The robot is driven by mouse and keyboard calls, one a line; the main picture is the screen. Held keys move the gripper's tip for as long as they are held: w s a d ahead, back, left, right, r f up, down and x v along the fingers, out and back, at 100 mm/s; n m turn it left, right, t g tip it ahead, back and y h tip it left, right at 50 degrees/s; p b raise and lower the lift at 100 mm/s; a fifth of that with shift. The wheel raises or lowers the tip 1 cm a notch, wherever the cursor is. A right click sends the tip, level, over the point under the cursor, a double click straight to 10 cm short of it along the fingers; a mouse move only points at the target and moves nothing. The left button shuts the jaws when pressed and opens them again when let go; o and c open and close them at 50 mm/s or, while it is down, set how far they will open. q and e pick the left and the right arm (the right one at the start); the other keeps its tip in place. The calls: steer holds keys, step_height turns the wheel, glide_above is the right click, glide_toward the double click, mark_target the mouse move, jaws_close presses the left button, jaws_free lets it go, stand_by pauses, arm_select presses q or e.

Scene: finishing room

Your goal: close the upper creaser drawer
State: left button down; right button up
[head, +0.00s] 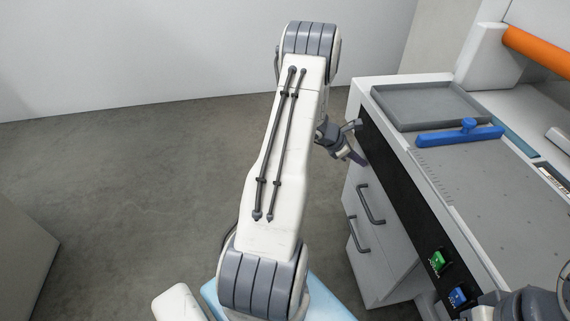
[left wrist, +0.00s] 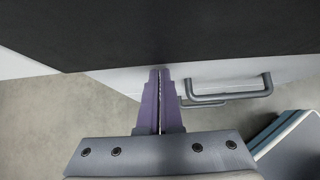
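The creaser cabinet's upper drawer (head: 382,184) has a grey bar handle (head: 371,206). The handle also shows in the left wrist view (left wrist: 232,93), right of my fingers. I cannot tell how far the drawer stands out. A second, lower handle (head: 357,236) sits below it. My left gripper (head: 359,157) is beside the cabinet front, near the top of the drawers and beyond the upper handle. In the left wrist view its fingers (left wrist: 160,72) are together and empty, with tips overlapping the white front under the dark panel (left wrist: 160,35). Contact is unclear.
The creaser top carries a grey tray (head: 425,105) and a blue bar (head: 460,136). Green (head: 437,261) and blue (head: 457,297) controls sit on the dark front panel. An orange roller (head: 538,50) is at the back right. The floor left of the cabinet is clear.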

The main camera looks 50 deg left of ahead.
arm_select(q)
steer(key=s+a+f+p+v, duration=0.1)
steer(key=f+v, duration=0.1)
steer(key=v, duration=1)
steer(key=shift+s+a+r, duration=0.2)
steer(key=shift+s+r, duration=0.1)
steer(key=shift+s, duration=0.25)
